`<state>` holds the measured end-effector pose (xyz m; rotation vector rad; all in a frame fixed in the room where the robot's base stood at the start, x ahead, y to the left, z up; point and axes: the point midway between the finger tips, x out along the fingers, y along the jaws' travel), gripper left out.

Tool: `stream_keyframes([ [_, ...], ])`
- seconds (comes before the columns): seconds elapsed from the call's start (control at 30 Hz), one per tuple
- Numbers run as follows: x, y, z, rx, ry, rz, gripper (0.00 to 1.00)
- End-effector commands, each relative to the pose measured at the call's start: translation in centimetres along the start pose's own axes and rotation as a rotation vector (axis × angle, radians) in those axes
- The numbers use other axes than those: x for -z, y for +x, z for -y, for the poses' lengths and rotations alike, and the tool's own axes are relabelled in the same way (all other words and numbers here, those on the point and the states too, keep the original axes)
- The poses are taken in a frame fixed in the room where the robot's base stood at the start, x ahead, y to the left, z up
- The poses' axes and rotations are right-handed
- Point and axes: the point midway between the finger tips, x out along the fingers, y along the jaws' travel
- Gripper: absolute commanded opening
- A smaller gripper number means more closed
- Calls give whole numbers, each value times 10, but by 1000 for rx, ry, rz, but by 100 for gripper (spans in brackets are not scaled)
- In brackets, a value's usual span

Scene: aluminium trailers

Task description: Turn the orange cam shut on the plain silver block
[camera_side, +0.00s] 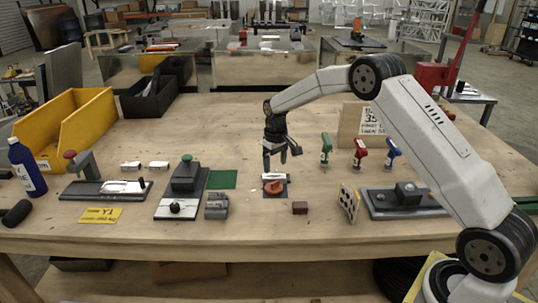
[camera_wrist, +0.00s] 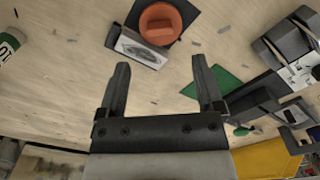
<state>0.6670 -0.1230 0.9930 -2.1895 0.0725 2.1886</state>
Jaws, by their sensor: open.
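The orange cam (camera_side: 274,187) is a round disc with a raised grip, on a dark square plate on the table. It also shows at the top of the wrist view (camera_wrist: 160,24). The plain silver block (camera_side: 274,176) sits beside the cam on its far side; in the wrist view the silver block (camera_wrist: 140,47) lies just below the cam, close to it. I cannot tell whether they touch. My gripper (camera_side: 279,160) is above and behind the block, pointing down. In the wrist view my gripper's fingers (camera_wrist: 160,68) are apart with nothing between them.
A green mat (camera_side: 222,180) and a fixture with a green knob (camera_side: 186,176) stand left of the cam. Green, red and blue handled tools (camera_side: 360,153) stand to the right. A small brown block (camera_side: 300,208) lies in front right. A yellow bin (camera_side: 75,125) is far left.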

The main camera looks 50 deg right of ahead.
Motion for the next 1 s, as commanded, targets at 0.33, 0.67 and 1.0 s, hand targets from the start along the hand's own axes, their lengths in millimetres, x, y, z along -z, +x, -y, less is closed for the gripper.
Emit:
stream_keyframes([
  [0.33,-1,41,0,1,2,3,85],
  [0.67,-1,68,0,1,2,1,85],
  [1.0,0,70,0,1,3,0,79],
])
